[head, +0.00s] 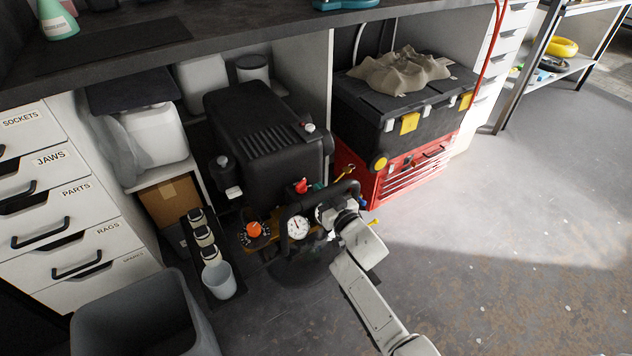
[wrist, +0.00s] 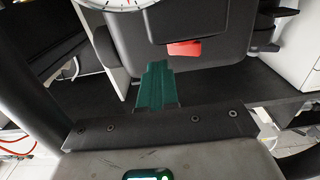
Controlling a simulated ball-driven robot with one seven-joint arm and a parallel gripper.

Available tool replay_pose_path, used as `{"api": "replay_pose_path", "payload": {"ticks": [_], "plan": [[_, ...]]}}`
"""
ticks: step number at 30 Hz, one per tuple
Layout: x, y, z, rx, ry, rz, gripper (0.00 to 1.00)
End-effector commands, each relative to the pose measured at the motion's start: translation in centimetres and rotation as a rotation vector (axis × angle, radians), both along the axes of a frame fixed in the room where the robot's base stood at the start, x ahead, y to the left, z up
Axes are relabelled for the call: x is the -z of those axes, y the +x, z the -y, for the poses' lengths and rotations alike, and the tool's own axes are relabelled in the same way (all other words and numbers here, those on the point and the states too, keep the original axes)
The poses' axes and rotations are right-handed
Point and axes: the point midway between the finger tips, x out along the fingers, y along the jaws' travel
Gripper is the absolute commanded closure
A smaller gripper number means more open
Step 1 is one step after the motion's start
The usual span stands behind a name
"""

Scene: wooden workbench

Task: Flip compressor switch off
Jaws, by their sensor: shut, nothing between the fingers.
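The black compressor (head: 262,130) stands under the workbench. A red switch (head: 301,186) sits on its front near the handle; in the wrist view the red switch (wrist: 185,48) juts from a dark housing. I cannot tell its on or off position. My gripper (head: 319,185) is at the compressor front, largely hidden behind the black handle bar, its green tip just right of the switch. In the wrist view my gripper's green fingers (wrist: 157,66) are together and empty. Their tips are close to the switch, below and left of it, with no clear contact.
A pressure gauge (head: 298,227) and an orange knob (head: 254,230) are beside the black handle bar (head: 286,222). A red tool chest (head: 367,190) is at right, under a black toolbox (head: 400,115). A grey bin (head: 140,310) stands front left. Floor at right is open.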

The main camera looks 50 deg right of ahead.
Motion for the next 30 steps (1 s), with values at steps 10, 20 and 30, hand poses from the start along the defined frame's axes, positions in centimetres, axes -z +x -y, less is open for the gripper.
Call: {"api": "replay_pose_path", "payload": {"ticks": [10, 20, 30], "plan": [[-0.1, -5.9, -1.7, 0.0, 0.001, -0.001, 1.0], [0.0, -7.1, -2.0, 0.0, 0.001, 0.0, 1.0], [0.1, -7.1, -2.1, 0.018, 0.006, -0.029, 1.0]]}}
